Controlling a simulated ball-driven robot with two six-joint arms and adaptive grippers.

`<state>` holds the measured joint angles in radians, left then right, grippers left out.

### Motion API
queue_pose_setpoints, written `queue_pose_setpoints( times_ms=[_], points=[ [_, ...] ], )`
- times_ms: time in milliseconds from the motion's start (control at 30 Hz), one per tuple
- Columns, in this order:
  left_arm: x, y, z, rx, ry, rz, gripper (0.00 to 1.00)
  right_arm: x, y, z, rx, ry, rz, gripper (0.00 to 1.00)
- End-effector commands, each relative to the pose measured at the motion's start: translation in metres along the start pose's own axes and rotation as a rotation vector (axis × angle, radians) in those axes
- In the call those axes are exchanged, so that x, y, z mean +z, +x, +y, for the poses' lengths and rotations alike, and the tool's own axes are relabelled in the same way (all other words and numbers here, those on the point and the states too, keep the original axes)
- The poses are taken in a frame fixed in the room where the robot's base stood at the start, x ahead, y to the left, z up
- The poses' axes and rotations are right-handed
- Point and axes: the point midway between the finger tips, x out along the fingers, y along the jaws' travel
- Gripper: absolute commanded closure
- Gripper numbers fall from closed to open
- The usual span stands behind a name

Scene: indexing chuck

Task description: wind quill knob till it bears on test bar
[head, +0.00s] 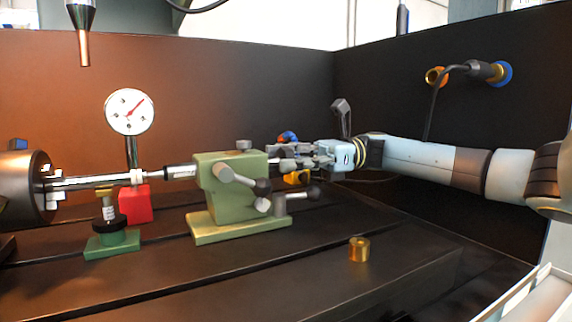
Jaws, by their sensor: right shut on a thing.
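The green tailstock (236,190) stands on the slotted table. Its dark quill (181,171) points left toward the silver test bar (95,181). The bar runs from the dark chuck (28,186) at the left edge. I cannot tell whether the quill's tip touches the bar, as the end lies near the dial indicator's stem. My right gripper (292,162) reaches in from the right behind the tailstock, shut on the quill knob. Its fingers mostly hide the knob. My left gripper is not in view.
The dial indicator (129,112) rises from a red base (136,204). A green-based brass stand (111,240) is in front. Tailstock levers (298,193) stick out near my right gripper. A brass bushing (359,249) sits on the table (260,275). A dark nozzle (82,40) hangs upper left.

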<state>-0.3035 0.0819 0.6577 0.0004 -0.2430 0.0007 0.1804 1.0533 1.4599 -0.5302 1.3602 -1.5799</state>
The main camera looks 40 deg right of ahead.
Motion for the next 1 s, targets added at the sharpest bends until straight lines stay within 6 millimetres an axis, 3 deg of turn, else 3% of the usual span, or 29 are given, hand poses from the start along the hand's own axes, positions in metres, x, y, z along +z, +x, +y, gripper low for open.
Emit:
queue_pose_setpoints(
  times_ms=[300,767,800,933,1000],
  points=[
    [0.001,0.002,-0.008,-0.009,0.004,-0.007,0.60,0.000,0.000,0.000,-0.001,-0.104,0.000,0.91],
    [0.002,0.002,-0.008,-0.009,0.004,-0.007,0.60,0.000,0.000,0.000,-0.001,-0.116,0.000,0.91],
    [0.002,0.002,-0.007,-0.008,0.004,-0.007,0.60,0.000,0.000,0.000,-0.001,-0.116,0.000,0.53],
    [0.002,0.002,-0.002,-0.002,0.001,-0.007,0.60,0.000,0.000,0.000,-0.001,-0.116,0.000,0.36],
    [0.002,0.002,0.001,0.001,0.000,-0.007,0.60,0.000,0.000,0.000,-0.001,-0.116,0.000,0.33]
  ],
)
